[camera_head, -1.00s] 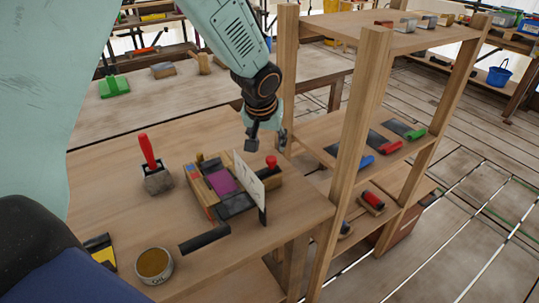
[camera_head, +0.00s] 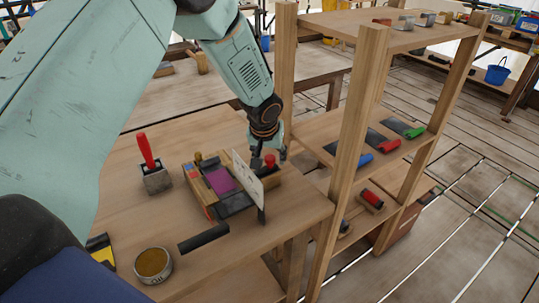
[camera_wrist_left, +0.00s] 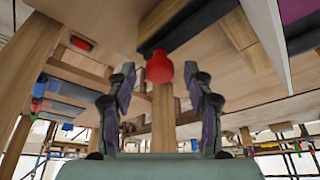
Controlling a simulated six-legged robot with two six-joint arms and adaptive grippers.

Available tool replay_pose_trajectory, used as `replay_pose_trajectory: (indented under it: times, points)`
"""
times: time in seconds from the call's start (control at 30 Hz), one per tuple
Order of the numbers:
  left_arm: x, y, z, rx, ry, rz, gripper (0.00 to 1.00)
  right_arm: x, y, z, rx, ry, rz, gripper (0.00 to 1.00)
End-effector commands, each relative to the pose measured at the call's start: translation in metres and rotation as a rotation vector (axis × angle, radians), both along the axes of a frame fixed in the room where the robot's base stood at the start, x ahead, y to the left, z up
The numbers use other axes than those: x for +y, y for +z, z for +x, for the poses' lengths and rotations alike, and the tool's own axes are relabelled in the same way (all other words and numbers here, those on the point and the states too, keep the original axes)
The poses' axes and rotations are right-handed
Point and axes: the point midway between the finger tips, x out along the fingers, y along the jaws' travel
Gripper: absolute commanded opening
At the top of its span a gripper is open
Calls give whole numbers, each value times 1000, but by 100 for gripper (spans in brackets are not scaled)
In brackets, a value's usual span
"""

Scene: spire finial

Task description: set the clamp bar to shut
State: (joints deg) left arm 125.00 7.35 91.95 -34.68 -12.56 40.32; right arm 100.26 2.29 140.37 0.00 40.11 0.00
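The clamp device (camera_head: 208,198) is a wooden block on the workbench with a purple pad (camera_head: 221,181) and dark parts. Its red knob (camera_head: 270,160) is at the far right side, behind an upright white plate (camera_head: 248,178). In the left wrist view the red knob (camera_wrist_left: 159,67) sits at the end of a dark bar (camera_wrist_left: 190,22), which looks like the clamp bar. My left gripper (camera_head: 268,158) is open, its fingers on either side of the knob; it also shows in the wrist view (camera_wrist_left: 160,80). Contact cannot be told. My right gripper is out of view.
A red-handled tool (camera_head: 150,160), an open tin (camera_head: 153,265) and a black bar-shaped piece (camera_head: 204,238) lie on the workbench (camera_head: 120,215). A wooden shelf (camera_head: 360,130) with tools stands close to the right. The bench's left middle is clear.

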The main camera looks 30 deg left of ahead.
Motion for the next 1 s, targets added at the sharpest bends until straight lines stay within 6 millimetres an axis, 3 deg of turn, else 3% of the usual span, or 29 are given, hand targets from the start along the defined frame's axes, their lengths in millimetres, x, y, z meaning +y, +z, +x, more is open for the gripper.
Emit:
replay_pose_trajectory:
  times: [0.6,1.0]
  points:
    - [0,0,0,0,0,0,0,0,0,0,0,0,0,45]
    - [0,0,0,0,0,0,0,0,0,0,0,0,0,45]
